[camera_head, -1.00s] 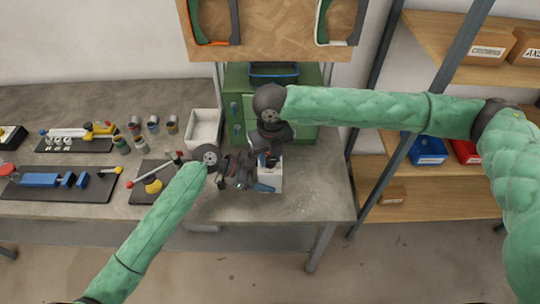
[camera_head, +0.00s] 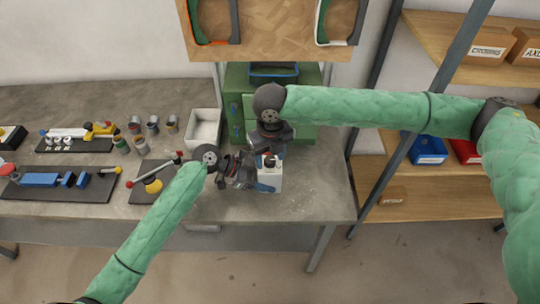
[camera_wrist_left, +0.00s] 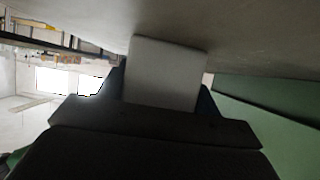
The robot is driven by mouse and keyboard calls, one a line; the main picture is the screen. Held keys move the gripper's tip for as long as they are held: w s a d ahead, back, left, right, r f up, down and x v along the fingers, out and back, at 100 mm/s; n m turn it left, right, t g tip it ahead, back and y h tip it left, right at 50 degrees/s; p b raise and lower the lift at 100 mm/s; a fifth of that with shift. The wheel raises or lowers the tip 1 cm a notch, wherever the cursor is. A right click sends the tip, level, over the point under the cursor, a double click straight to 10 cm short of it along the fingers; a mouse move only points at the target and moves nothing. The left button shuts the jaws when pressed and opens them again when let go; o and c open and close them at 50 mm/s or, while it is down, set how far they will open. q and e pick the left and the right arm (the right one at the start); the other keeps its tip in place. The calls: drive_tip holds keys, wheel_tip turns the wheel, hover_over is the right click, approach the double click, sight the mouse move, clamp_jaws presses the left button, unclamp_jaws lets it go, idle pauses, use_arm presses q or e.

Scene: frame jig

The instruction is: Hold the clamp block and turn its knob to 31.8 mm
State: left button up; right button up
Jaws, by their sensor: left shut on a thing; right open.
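The clamp block (camera_head: 269,183) is a pale white-grey block standing near the front right of the workbench. It also shows in the left wrist view (camera_wrist_left: 166,72), between the dark jaws. My left gripper (camera_head: 258,177) comes in from the left and is shut on the block. My right gripper (camera_head: 268,152) is open above the block, pointing down. A dark round part, likely the knob (camera_head: 269,162), shows on top of the block just below the right gripper. The reading on the block is too small to make out.
A white bin (camera_head: 205,128) and a green cabinet (camera_head: 237,78) stand behind the grippers. A dark mat with tools (camera_head: 60,190) lies at the left, with several small cans (camera_head: 153,125) behind. The bench is clear right of the block.

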sight(271, 159)
use_arm(q)
drive_tip(key=shift+f, duration=0.1)
use_arm(e)
wheel_tip(271, 159, up, 12)
idle(0.5)
drive_tip(key=shift+d, duration=0.1)
use_arm(q)
drive_tip(key=o, duration=1.1)
drive_tip(key=shift+c, duration=0.2)
use_arm(e)
drive_tip(key=shift+w, duration=0.1)
use_arm(q)
drive_tip(key=shift+a, duration=0.1)
use_arm(e)
drive_tip(key=shift+f, duration=0.15)
